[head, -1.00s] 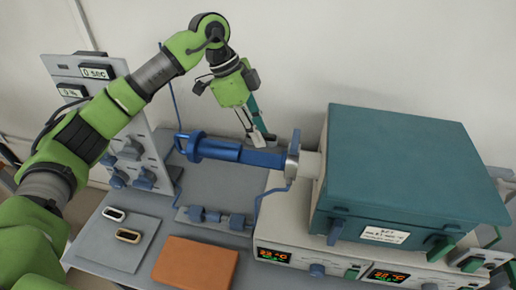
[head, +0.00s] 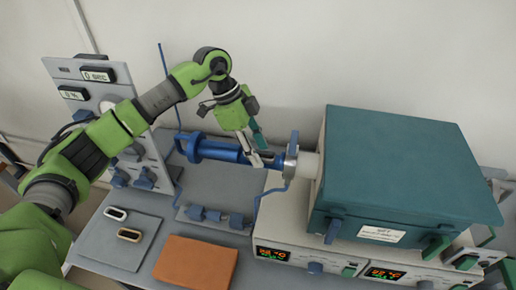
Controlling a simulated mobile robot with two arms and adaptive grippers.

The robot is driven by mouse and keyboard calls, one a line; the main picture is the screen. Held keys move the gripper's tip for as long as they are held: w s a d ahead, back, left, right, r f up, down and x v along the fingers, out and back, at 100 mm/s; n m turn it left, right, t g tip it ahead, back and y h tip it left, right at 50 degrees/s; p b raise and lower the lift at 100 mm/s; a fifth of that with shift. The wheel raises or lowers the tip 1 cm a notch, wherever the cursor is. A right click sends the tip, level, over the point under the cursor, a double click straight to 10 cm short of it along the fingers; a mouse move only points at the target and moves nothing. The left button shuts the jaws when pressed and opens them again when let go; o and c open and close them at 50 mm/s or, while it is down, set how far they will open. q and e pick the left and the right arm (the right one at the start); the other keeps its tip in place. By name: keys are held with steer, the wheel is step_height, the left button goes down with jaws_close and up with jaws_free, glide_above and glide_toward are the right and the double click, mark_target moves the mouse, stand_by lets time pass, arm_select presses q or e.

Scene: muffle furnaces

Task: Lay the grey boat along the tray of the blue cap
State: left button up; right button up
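The blue cap (head: 214,149) lies on its side with its loop handle at the left. Its flat blue tray (head: 247,156) runs right toward the furnace tube mouth. My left gripper (head: 265,161) points down at the tray's right part, close to the tube flange. Its fingertips overlap the tray in the view; whether they touch it or hold a boat is too small to tell. A pale grey-white boat (head: 115,213) and a tan boat (head: 129,235) lie on the grey mat at lower left. My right gripper is out of view.
The teal furnace (head: 400,170) stands on a white control base at the right. A flange (head: 290,160) closely bounds the tray's right end. Blue fittings (head: 213,216) and an orange board (head: 196,262) lie in front. A grey instrument panel stands at the left.

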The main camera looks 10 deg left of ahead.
arm_select(q)
steer(key=shift+r, duration=0.15)
steer(key=shift+a+r, duration=0.15)
steer(key=shift+r, duration=0.05)
steer(key=b+v, duration=0.2)
steer(key=v, duration=0.9)
steer(key=shift+r+b, duration=0.25)
steer(key=shift+b, duration=0.05)
